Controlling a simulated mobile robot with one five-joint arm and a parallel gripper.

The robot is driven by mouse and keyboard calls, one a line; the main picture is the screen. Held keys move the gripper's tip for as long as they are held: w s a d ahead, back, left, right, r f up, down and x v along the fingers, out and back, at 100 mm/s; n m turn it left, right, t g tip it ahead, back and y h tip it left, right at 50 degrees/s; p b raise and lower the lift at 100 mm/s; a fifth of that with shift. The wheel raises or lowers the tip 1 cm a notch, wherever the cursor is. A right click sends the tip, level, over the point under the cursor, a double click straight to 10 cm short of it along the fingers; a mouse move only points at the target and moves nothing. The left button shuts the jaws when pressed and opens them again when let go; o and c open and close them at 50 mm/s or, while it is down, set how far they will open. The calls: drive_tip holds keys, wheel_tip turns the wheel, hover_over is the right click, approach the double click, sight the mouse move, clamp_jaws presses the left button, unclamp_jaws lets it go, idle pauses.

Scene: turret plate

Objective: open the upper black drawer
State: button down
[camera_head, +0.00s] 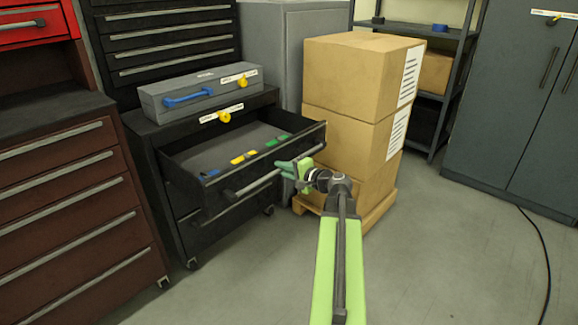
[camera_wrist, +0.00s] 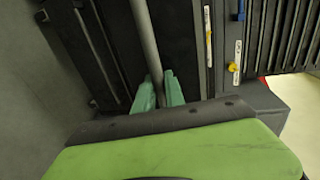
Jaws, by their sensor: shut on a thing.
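The upper black drawer (camera_head: 222,170) is pulled well out of the black cabinet (camera_head: 168,133) in the head view. Blue, yellow and green items lie inside it. Its bar handle (camera_head: 250,186) runs along the front. My gripper (camera_head: 296,172) is at the right part of this handle, with its green fingers around the bar. In the wrist view the grey handle bar (camera_wrist: 146,45) passes between my two green fingertips (camera_wrist: 158,92). The fingers are shut on the bar. The gripper hides a small part of the handle.
A grey toolbox (camera_head: 200,92) with a blue handle stands on the cabinet. Stacked cardboard boxes (camera_head: 345,120) on a pallet stand close right of the drawer. A brown drawer cabinet (camera_head: 60,190) is at the left. The floor (camera_head: 430,250) at the right is clear apart from a black cable (camera_head: 545,265).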

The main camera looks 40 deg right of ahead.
drive_tip(key=shift+s+a, duration=0.2)
drive_tip(key=shift+s, duration=0.3)
drive_tip(key=shift+s+a, duration=0.15)
drive_tip(key=shift+s, duration=0.35)
drive_tip(key=shift+d, duration=0.1)
drive_tip(key=c, duration=1.4)
unclamp_jaws()
drive_tip(key=shift+d, duration=0.1)
drive_tip(key=shift+s, duration=0.15)
